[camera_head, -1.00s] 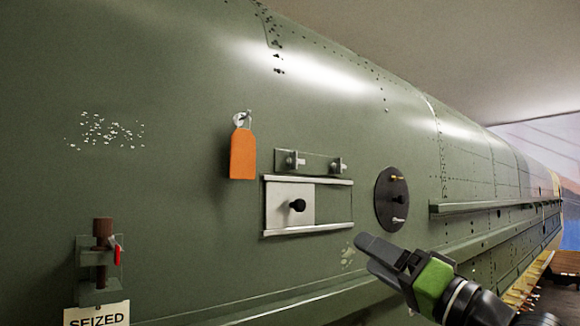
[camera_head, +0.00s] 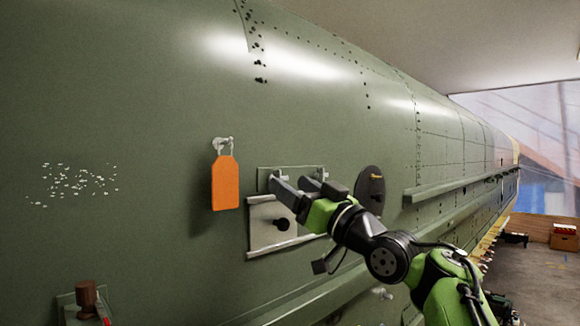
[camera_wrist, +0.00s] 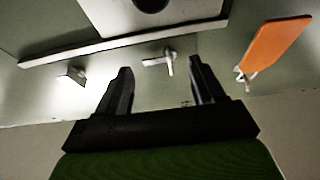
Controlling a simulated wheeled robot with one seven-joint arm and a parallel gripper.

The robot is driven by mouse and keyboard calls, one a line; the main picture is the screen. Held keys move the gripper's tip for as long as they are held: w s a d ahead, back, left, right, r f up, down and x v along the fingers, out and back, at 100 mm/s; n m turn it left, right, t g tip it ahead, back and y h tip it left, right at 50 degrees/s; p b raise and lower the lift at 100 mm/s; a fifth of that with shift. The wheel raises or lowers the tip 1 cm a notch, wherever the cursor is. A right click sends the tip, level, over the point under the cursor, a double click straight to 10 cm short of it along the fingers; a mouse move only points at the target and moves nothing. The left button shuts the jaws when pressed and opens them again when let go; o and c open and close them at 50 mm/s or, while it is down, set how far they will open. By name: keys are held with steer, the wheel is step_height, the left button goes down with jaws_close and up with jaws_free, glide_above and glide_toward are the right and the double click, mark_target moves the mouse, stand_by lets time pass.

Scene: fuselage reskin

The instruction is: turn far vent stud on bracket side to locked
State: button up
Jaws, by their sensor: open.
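Two small metal studs sit on a narrow plate (camera_head: 310,172) above the sliding vent panel (camera_head: 262,214). In the wrist view, one stud (camera_wrist: 160,60), the one nearer the orange tag, shows a thin crosspiece and a short pin. It appears between the finger tips of my gripper (camera_wrist: 161,68), with a gap on each side. The other stud (camera_wrist: 71,76) lies outside the left finger. In the head view my gripper (camera_head: 288,184) is open in front of the plate and hides most of both studs. I cannot tell how far the tips are from the stud.
An orange tag (camera_head: 225,184) hangs left of the panel and shows at right in the wrist view (camera_wrist: 275,45). A dark knob (camera_head: 282,224) stands out from the vent panel. A dark round disc (camera_head: 369,190) is right of my gripper. A brown-topped clamp (camera_head: 86,296) is lower left.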

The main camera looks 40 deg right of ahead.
steer(key=shift+x, duration=1)
steer(key=shift+d, duration=0.1)
steer(key=shift+s, duration=0.1)
steer(key=shift+f, duration=0.1)
steer(key=c, duration=1.1)
steer(key=shift+o, duration=0.2)
steer(key=shift+f+m+h+b, duration=0.1)
steer(key=shift+m+h+b, duration=0.65)
steer(key=shift+m, duration=0.45)
steer(key=o, duration=1.1)
steer(key=shift+c, duration=0.2)
